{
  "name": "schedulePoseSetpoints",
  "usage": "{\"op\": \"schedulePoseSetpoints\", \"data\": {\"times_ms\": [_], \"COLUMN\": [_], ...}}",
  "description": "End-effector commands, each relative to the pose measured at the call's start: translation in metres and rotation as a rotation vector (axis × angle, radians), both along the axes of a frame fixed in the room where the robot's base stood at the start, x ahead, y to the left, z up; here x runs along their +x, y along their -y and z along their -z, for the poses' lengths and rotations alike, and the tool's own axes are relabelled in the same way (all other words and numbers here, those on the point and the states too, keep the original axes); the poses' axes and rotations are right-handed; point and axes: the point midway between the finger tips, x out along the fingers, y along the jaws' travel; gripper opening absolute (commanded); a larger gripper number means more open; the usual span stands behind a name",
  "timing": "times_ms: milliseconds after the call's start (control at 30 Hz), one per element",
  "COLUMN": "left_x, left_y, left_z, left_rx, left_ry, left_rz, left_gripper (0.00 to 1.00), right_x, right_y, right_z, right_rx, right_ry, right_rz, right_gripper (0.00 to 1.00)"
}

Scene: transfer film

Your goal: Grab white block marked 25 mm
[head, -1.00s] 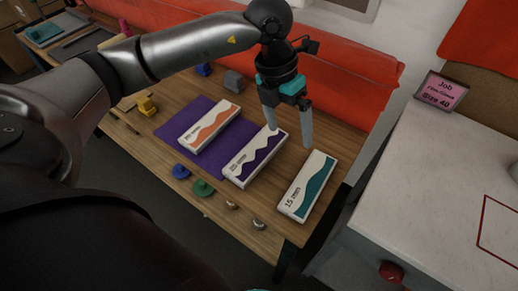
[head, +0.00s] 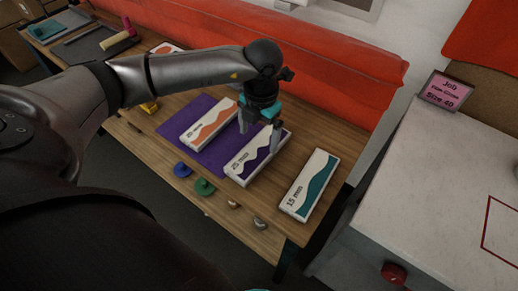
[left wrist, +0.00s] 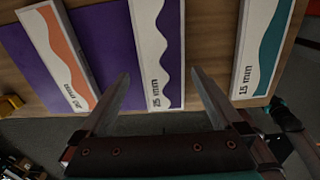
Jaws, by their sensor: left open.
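The white block marked 25 mm (head: 251,163), with a purple wavy pattern, lies on the wooden table, partly on a purple mat (head: 184,151). My left gripper (head: 259,141) is open over its far half, one finger toward each long side. In the left wrist view the block (left wrist: 148,50) shows between the fingers of my left gripper (left wrist: 160,73), with nothing held. Whether the fingertips are level with the block or above it I cannot tell. My right gripper is not in view.
A white block with an orange pattern (head: 211,123) lies on the mat to the left. A teal-patterned block marked 15 mm (head: 312,185) lies to the right. Blue and green knobs (head: 204,187) sit at the front edge. A red-orange padded back (head: 300,65) runs behind.

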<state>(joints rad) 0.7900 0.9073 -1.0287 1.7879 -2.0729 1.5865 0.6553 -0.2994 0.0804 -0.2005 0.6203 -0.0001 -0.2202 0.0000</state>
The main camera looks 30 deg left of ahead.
Motion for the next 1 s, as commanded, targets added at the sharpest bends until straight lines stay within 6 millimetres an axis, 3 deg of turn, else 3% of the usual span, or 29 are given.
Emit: {"op": "schedulePoseSetpoints", "data": {"times_ms": [300, 600, 1000], "left_x": [0.003, 0.003, 0.003], "left_y": [0.002, 0.001, 0.001], "left_z": [0.045, 0.049, 0.049], "left_rx": [-0.002, -0.001, -0.001], "left_ry": [-0.003, -0.001, -0.001], "left_rz": [0.000, 0.001, 0.000], "left_gripper": [1.00, 1.00, 0.56], "right_x": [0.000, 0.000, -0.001], "right_y": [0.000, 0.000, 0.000], "right_z": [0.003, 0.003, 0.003], "right_rx": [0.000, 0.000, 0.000], "right_ry": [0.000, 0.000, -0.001], "right_rz": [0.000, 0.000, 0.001], "right_gripper": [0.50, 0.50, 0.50]}}
